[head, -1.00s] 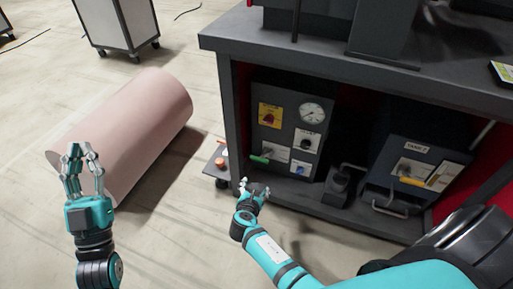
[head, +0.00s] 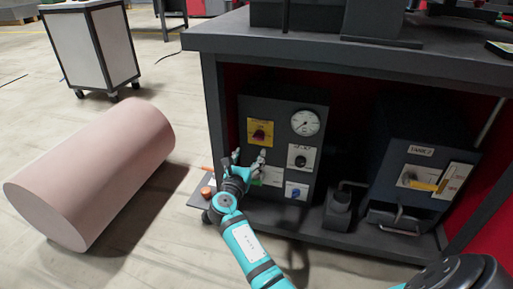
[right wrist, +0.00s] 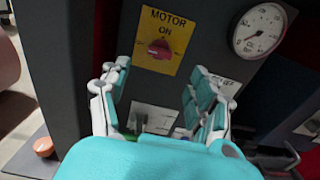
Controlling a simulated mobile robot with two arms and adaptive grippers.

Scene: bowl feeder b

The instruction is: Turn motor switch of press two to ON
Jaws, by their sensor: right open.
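The motor switch (head: 259,134) is a red knob on a yellow plate at the upper left of a dark control box (head: 285,108) under the bench. In the right wrist view the red knob (right wrist: 160,48) sits below the words MOTOR ON. My right gripper (head: 249,159) is open and empty, just below the yellow plate in the head view. In the right wrist view its fingers (right wrist: 152,92) stand apart with the switch beyond them, not touching it. The gripper hides part of the lower panel. My left gripper is out of the head view.
A round gauge (head: 305,122), a black knob (head: 300,160) and a blue knob (head: 293,190) share the panel. An orange button (head: 208,191) stands at lower left. The bench top (head: 340,50) overhangs the box. A second box (head: 420,160) stands right. A pink roll (head: 90,175) lies left.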

